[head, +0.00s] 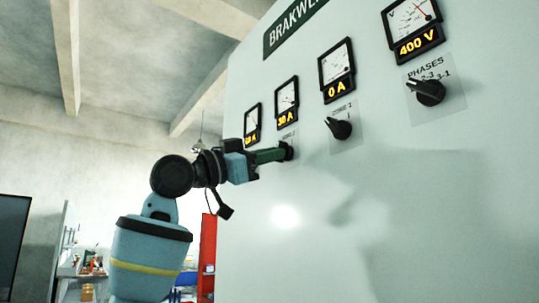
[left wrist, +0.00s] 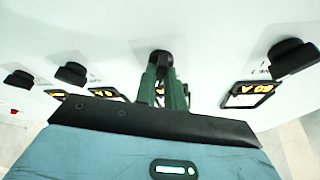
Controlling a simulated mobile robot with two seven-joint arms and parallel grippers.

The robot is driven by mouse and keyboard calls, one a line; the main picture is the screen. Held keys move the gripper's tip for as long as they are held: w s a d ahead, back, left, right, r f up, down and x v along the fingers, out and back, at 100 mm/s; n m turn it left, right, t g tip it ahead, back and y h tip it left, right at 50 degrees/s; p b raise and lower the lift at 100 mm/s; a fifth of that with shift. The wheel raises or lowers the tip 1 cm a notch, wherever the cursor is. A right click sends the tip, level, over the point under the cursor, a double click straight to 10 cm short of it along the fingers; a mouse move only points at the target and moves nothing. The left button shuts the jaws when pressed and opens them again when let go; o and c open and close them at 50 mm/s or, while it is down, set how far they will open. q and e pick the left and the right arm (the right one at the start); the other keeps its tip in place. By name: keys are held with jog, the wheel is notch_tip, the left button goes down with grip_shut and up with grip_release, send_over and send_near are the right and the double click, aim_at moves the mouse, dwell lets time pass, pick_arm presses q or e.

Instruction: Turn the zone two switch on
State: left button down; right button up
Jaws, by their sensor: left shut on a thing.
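The zone two switch is a black rotary knob (head: 290,150) on the pale panel, below the meter reading 30 A (head: 286,97). Its small label is too blurred to read fully. My left gripper (head: 280,154) reaches in from the left, and its green fingers are shut on this knob. In the left wrist view the knob (left wrist: 160,58) shows between the ends of the two green fingers (left wrist: 162,75). Which way the knob points is hidden by the fingers. My right gripper is in neither view.
Right of it are another black knob (head: 340,129) under the 0 A meter (head: 337,70) and the phases knob (head: 430,92) under the 400 V meter (head: 412,28).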

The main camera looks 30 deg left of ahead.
pick_arm(q)
jog(key=shift+m+g+h, duration=0.3)
jog(key=shift+m, duration=0.6)
jog(key=c, duration=1.5)
grip_release()
jog(key=shift+a, duration=0.1)
